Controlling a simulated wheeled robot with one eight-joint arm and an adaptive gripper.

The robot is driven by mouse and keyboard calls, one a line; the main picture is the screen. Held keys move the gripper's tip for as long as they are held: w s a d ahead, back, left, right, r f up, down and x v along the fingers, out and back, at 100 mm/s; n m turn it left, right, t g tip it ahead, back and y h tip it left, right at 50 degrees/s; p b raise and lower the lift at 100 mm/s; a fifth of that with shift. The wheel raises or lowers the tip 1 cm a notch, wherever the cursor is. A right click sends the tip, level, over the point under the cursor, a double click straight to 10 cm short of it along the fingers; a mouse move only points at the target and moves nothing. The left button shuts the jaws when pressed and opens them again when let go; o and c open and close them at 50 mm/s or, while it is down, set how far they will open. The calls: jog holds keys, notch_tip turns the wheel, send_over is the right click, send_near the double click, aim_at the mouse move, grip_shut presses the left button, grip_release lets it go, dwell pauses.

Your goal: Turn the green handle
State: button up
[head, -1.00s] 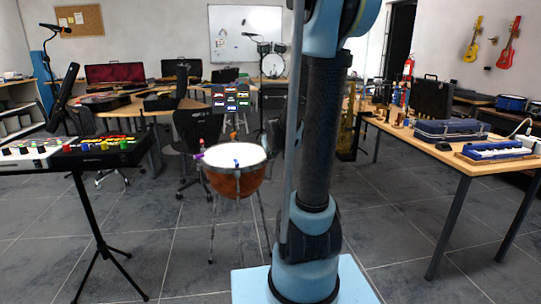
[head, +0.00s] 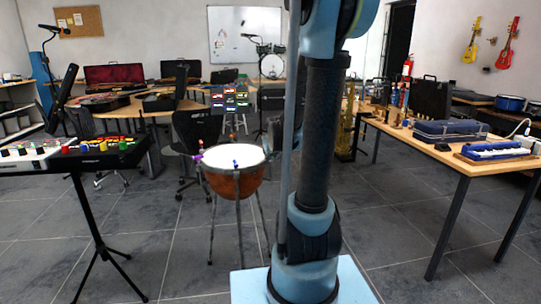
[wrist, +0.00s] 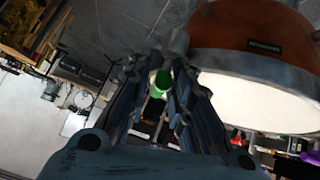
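The green handle (wrist: 160,82) shows in the wrist view as a small round-ended knob. It lies in the gap between the two dark fingers of my gripper (wrist: 160,72), beside the rim of the kettledrum. The fingers are apart; I cannot tell whether either touches the handle. The copper kettledrum (head: 236,184) stands left of my arm in the head view. Its bowl (wrist: 238,32) and white head fill the right of the wrist view. My gripper (head: 265,138) is partly visible at the drum's right rim in the head view, where the green handle cannot be made out.
A black chair (head: 198,130) is behind the drum. A keyboard stand (head: 98,225) is at left, and a wooden table (head: 480,160) at right.

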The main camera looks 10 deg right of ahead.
jog(key=v, duration=1.1)
jog(key=shift+s+r, duration=0.25)
jog(key=shift+s, duration=0.05)
dwell(0.4)
jog(key=s+f+m+g, duration=0.1)
jog(key=s+f+g, duration=0.2)
jog(key=s, duration=1)
jog(key=s+f+m+g, duration=0.1)
jog(key=s+f+g, duration=0.3)
jog(key=s+f, duration=0.6)
jog(key=s, duration=0.3)
jog(key=shift+f+m, duration=0.2)
jog(key=shift+m, duration=0.2)
jog(key=shift+a, duration=0.1)
jog(key=shift+w+f, duration=0.2)
jog(key=shift+w, duration=0.2)
